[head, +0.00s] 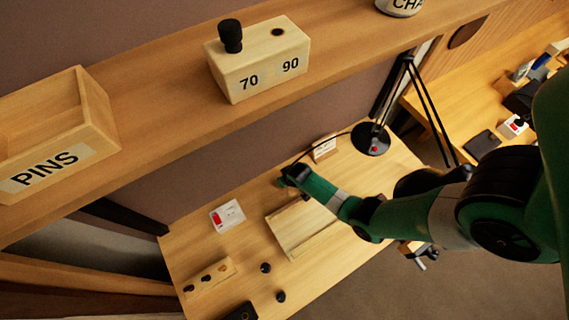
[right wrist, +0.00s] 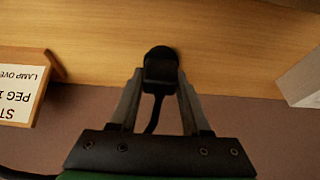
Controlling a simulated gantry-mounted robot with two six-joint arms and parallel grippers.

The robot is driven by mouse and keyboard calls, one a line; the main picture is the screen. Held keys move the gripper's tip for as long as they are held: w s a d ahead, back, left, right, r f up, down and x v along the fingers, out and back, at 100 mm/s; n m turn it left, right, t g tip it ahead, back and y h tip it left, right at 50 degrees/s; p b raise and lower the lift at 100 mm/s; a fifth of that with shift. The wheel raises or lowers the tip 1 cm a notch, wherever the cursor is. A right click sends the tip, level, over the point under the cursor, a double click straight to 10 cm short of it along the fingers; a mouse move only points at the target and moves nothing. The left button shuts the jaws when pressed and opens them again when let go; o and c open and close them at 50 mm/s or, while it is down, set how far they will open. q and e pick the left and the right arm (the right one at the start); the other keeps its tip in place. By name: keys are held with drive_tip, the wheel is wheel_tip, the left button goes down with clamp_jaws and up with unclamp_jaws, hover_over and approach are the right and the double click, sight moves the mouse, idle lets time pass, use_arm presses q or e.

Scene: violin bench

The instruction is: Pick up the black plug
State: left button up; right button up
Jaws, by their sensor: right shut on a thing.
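In the right wrist view, the black plug (right wrist: 160,70) sits between the two fingers of my right gripper (right wrist: 160,82). The gripper is shut on it. A black cord (right wrist: 152,118) runs from the plug back toward the gripper's body. The plug is close to or against the wooden bench top; I cannot tell if it touches. In the head view, my right gripper (head: 290,177) is over the back of the bench, left of the lamp, and hides most of the plug. My left gripper is not in view.
A desk lamp (head: 371,138) and a small sign (head: 324,147) stand right of the gripper. A white box with a red switch (head: 228,215) lies left, and a wooden board (head: 290,235) in front. Above, a shelf carries the 70/90 block (head: 262,75) and a PINS box (head: 85,150).

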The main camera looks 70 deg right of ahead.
clamp_jaws()
